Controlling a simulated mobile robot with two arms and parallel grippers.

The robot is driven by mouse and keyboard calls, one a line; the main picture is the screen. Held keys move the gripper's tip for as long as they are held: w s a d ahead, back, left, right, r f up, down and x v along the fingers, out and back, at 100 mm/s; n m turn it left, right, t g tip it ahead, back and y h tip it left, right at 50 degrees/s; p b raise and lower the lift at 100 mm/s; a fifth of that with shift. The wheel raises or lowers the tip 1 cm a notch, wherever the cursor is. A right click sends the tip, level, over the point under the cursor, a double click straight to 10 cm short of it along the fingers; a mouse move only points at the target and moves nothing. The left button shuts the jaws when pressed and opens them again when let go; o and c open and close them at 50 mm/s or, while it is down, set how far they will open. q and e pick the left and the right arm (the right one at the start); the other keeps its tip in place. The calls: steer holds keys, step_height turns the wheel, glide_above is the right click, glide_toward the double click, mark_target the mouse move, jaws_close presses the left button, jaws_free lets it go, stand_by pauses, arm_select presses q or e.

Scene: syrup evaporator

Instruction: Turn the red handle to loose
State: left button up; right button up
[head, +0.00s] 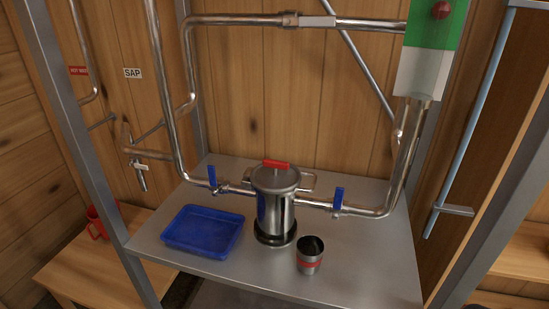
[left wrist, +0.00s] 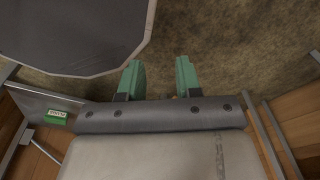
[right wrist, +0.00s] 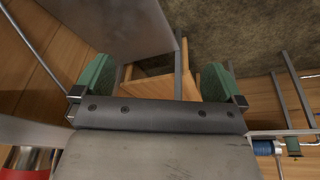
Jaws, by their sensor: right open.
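A red handle (head: 276,164) lies across the top of the lid of a steel pot (head: 275,205) in the head view. The pot stands on a dark round base near the middle of the metal table and has side handles. The red handle runs roughly left to right; no loose or tight marking is readable. My left gripper (left wrist: 158,82) shows in the left wrist view with its green fingers apart and nothing between them. My right gripper (right wrist: 160,85) shows in the right wrist view, open and empty. Neither gripper is in the head view, and both are away from the handle.
A blue tray (head: 203,231) lies left of the pot, and a steel cup with a red band (head: 310,256) stands front right. Blue-handled valves (head: 338,199) and pipes flank the pot. A green and white box with a red knob (head: 441,10) hangs upper right.

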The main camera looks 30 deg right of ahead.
steer(key=w+a+r+n+t+y, duration=0.1)
steer(key=w+a+r+n+t, duration=0.1)
steer(key=w+r+t, duration=0.75)
steer(key=w+a+r+n+t, duration=0.2)
steer(key=w+a+r+t, duration=0.15)
steer(key=w+r, duration=1.05)
steer(key=w+a+r+n+t+y, duration=0.2)
steer(key=w+a+r+n+y, duration=0.4)
steer(key=r+n+y, duration=0.45)
steer(key=n+g+h, duration=1)
steer(key=g+h, duration=0.2)
steer(key=g, duration=0.6)
glide_toward(276, 161)
steer(key=shift+m, duration=0.25)
step_height(276, 161, down, 9)
steer(key=shift+w+d+f+p, duration=0.2)
steer(key=shift+p, duration=1.05)
arm_select(q)
steer(key=shift+s+d+r, duration=0.15)
steer(key=shift+s+r, duration=0.15)
steer(key=shift+r, duration=0.35)
steer(key=shift+s+d+r, duration=0.1)
steer(key=shift+s+r, duration=0.15)
steer(key=shift+r, duration=0.35)
